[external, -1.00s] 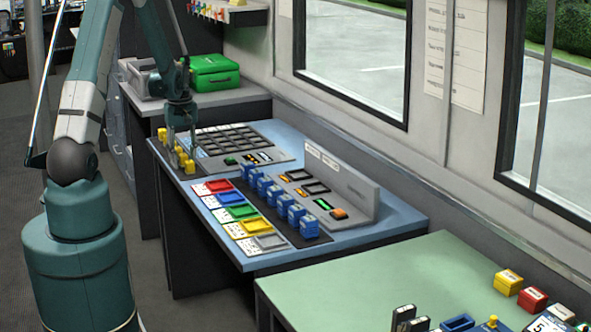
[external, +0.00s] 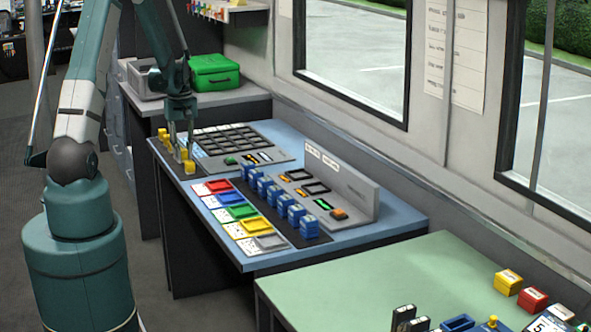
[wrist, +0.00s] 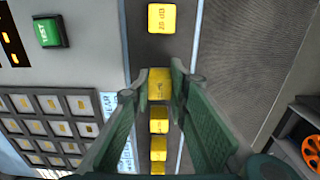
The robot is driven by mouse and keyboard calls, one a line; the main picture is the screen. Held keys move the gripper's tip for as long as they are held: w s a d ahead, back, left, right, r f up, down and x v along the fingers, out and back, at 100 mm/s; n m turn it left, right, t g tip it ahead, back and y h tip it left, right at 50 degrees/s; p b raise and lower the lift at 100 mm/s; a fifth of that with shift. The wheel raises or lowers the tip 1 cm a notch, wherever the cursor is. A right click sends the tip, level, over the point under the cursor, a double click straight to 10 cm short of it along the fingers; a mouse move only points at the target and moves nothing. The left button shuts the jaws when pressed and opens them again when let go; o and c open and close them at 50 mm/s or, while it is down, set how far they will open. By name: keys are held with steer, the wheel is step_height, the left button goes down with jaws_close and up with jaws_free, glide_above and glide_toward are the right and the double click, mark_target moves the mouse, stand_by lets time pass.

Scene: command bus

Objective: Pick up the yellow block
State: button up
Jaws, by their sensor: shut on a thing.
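Several yellow blocks stand in a row on a dark strip along the left edge of the blue desk. My gripper (external: 180,147) is down at this row in the external view. In the wrist view my gripper (wrist: 160,84) is shut on one yellow block (wrist: 160,85), with a fingertip on each side of it. One free yellow block (wrist: 162,18) with dark lettering lies apart at the top. More yellow blocks (wrist: 159,121) line up below the held one, between the fingers. I cannot tell whether the held block is clear of the strip.
A grey panel with a dark grid of keys (external: 232,140) and a green TEST button (wrist: 48,32) lies beside the row. Blue blocks (external: 265,188) and coloured trays (external: 243,212) stand nearer. A green case (external: 214,72) sits behind. The desk edge is close to the row.

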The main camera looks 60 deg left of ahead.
mark_target(183, 150)
steer(key=shift+r+p, duration=0.5)
steer(key=shift+r, duration=3.6)
steer(key=shift+r, duration=0.1)
